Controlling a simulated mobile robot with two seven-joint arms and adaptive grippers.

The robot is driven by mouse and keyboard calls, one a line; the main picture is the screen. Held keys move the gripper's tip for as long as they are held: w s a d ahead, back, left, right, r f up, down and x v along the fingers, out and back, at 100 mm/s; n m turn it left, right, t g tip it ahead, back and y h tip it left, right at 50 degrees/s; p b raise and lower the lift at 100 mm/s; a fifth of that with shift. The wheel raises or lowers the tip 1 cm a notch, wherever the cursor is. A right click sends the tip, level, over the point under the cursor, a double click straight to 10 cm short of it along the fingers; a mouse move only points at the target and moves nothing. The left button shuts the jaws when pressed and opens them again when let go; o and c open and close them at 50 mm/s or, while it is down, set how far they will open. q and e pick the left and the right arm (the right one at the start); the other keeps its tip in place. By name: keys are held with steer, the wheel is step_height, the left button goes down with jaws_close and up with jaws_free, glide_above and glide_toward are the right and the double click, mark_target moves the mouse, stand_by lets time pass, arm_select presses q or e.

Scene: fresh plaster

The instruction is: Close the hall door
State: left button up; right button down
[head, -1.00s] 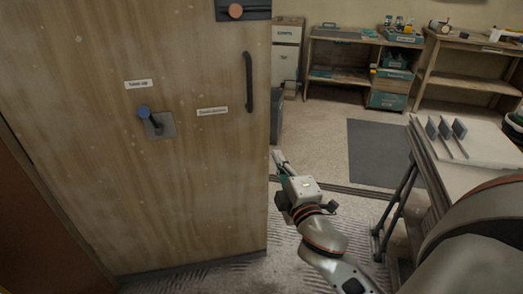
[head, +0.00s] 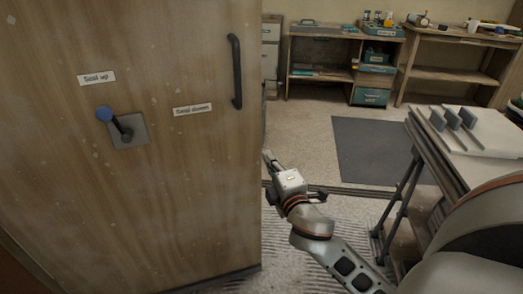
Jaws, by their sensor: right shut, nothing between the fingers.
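The hall door (head: 190,200) is a tall wooden panel filling the left of the head view. It stands ajar, with the room visible past its right edge. A dark vertical pull handle (head: 236,72) is near that edge. A lever with a blue knob (head: 104,114) sits on a grey plate (head: 138,127), tilted up and left, between labels reading "Seal up" (head: 97,78) and "Seal down" (head: 192,110). My right gripper (head: 267,157) is shut and empty, just beside the door's right edge below the handle; I cannot tell whether it touches. My left gripper is out of view.
A dark floor track (head: 335,191) runs right of the door. A table (head: 475,158) with a pale top and grey upright pieces stands at right, near my arm. A dark mat (head: 375,150) lies beyond; shelves (head: 325,75) line the back wall.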

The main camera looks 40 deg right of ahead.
mark_target(259, 143)
steer(key=x, duration=0.4)
steer(key=shift+f+b, duration=0.15)
steer(key=shift+b, duration=0.15)
steer(key=shift+w+d, duration=0.2)
steer(key=shift+w, duration=0.35)
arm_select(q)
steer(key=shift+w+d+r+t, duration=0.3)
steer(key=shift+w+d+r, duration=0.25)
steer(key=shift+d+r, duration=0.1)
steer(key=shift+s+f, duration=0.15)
